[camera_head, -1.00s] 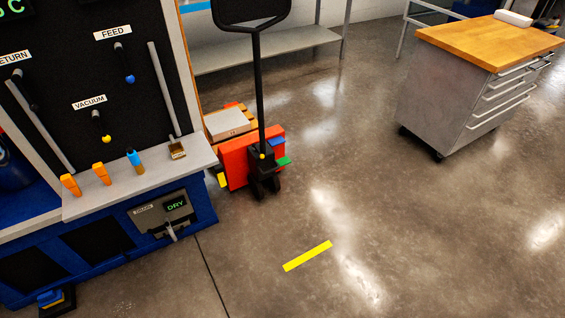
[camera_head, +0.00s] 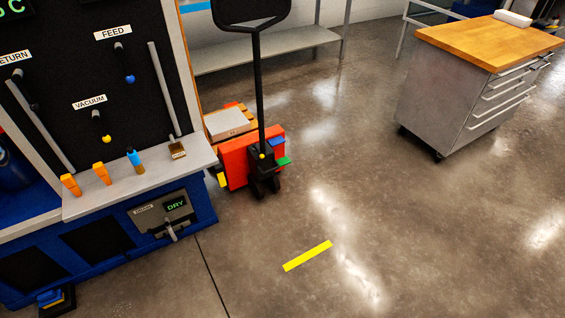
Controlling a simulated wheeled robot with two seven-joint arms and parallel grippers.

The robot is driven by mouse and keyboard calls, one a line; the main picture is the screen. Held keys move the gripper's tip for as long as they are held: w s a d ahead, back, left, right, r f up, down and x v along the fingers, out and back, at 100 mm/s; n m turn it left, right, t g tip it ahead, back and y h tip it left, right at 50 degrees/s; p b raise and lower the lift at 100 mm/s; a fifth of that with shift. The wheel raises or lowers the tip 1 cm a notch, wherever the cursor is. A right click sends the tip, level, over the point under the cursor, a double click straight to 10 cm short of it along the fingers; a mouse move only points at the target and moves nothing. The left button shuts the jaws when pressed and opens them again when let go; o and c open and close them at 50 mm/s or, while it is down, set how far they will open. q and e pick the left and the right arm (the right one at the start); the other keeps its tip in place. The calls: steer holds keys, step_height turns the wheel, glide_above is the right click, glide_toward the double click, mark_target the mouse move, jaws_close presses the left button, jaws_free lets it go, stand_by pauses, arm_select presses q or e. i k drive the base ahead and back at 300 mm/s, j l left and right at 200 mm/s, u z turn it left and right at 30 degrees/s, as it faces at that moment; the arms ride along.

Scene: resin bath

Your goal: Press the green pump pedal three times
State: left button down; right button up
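The green pump pedal (camera_head: 283,161) is a small green plate low on the right side of a red pallet jack. The jack's red body (camera_head: 236,164) stands on the floor left of centre, with its tall black handle (camera_head: 258,85) upright. A blue pedal (camera_head: 277,141) sits just above the green one, and a yellow pedal (camera_head: 221,179) is on the jack's left side. The green pedal is in plain sight with nothing touching it. Neither of my grippers is in view.
A blue-based machine with a grey ledge (camera_head: 140,190) stands at the left. A wooden-topped drawer cabinet (camera_head: 450,95) is at the upper right. A grey shelf (camera_head: 265,50) stands behind the jack. The floor around the yellow strip (camera_head: 307,256) is clear.

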mark_target(282, 161)
steer(key=i+l, duration=0.2)
steer(key=i, duration=0.25)
steer(key=i+l, duration=0.25)
steer(key=i, duration=0.25)
steer(key=i+l, duration=0.2)
steer(key=i, duration=0.25)
steer(key=i+l, duration=0.25)
steer(key=i, duration=0.2)
steer(key=i+l, duration=0.2)
steer(key=i, duration=0.25)
steer(key=i+l, duration=0.25)
steer(key=i, duration=0.25)
